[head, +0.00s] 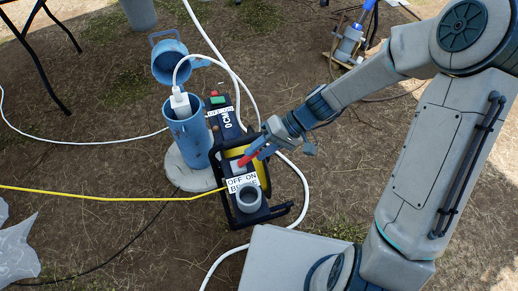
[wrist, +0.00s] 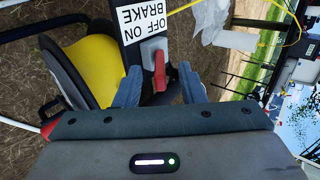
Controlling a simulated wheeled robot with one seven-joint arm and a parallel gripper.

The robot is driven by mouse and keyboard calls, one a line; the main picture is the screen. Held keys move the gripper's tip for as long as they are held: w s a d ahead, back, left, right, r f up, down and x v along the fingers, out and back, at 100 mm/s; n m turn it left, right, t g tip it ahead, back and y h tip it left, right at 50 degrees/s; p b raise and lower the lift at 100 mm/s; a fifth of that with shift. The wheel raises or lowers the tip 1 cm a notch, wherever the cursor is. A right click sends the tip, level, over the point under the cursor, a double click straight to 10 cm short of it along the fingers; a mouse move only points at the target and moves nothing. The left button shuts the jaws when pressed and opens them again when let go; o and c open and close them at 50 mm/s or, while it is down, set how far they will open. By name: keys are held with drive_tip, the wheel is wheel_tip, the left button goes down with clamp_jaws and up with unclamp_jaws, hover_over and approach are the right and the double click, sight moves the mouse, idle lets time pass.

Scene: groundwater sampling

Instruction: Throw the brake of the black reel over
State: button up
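The black reel (head: 222,201) stands upright left of my gripper in the head view, with a yellow drum (wrist: 98,68) inside its black frame. A white label (wrist: 149,28) reading OFF ON BRAKE is on the frame; it also shows in the head view (head: 243,183). Beside it is a red brake lever (wrist: 160,70) on a grey plate. My gripper (head: 262,148) is at the reel. In the wrist view its two blue fingers are apart, one on each side of the lever, with visible gaps. Whether either finger touches the lever is unclear.
A blue open-topped cylinder (head: 193,145) stands on a pale round base (head: 184,176) just left of the reel. A black box with a green and a red button (head: 217,99) is behind. White hoses and a yellow line (head: 110,198) cross the dirt ground. Clear plastic lies at left.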

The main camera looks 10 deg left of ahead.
sight(241, 164)
clamp_jaws()
drive_tip(key=c, duration=0.8)
unclamp_jaws()
drive_tip(key=shift+s+a+r+t+h+p, duration=0.15)
drive_tip(key=shift+s+a+r+h+p, duration=0.2)
drive_tip(key=shift+a+r+p, duration=0.2)
drive_tip(key=shift+s+a+r+t+h+p, duration=0.15)
drive_tip(key=shift+s+a+r+h+p, duration=0.2)
drive_tip(key=shift+r+p, duration=0.2)
drive_tip(key=c, duration=0.7)
unclamp_jaws()
drive_tip(key=shift+s+a+r+h+p, duration=0.1)
drive_tip(key=shift+s+a+h+p, duration=0.1)
drive_tip(key=shift+a+h+p, duration=0.25)
drive_tip(key=shift+a+t, duration=0.1)
drive_tip(key=shift+t, duration=0.2)
drive_tip(key=shift+o, duration=0.2)
drive_tip(key=shift+s+a+r+p, duration=0.3)
drive_tip(key=shift+s+a+p, duration=0.05)
drive_tip(key=shift+a+p, duration=0.1)
drive_tip(key=shift+o, duration=0.2)
drive_tip(key=shift+s+a+t+h, duration=0.25)
drive_tip(key=shift+a+t+h, duration=0.05)
drive_tip(key=shift+a+h, duration=0.15)
drive_tip(key=o, duration=0.6)
drive_tip(key=shift+s+a, duration=0.1)
drive_tip(key=shift+f, duration=0.1)
